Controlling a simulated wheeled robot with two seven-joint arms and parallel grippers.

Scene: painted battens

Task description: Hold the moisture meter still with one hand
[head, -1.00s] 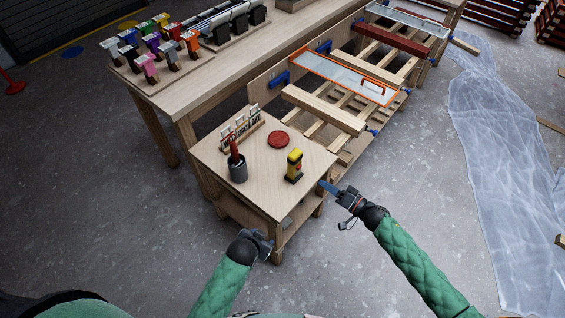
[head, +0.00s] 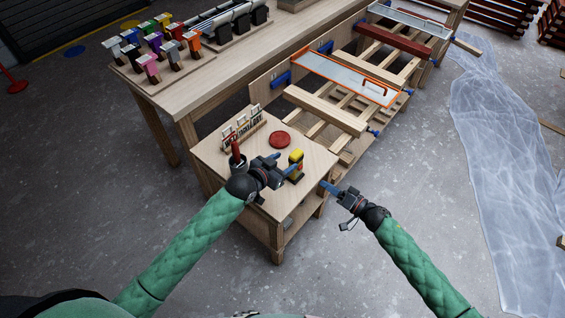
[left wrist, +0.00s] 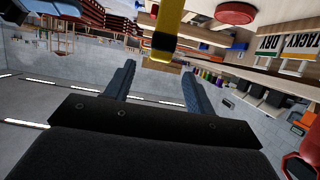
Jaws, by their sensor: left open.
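The moisture meter (head: 297,157), a yellow block with dark parts, stands on the small wooden side table (head: 312,160). My left gripper (head: 285,165) is open over the table, fingers pointing at the meter. In the left wrist view the meter (left wrist: 167,28) appears yellow with a black band, just ahead of the two spread fingertips (left wrist: 160,70); I cannot tell whether they touch it. My right gripper (head: 327,186) is by the table's right edge, apart from the meter; its jaw opening is unclear.
A red disc (head: 280,139) and a labelled rack (head: 243,128) stand behind the meter. A red handle (head: 235,150) rises from a cup mostly hidden by my left arm. A rack with battens (head: 325,110) and a long bench (head: 200,85) adjoin the table.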

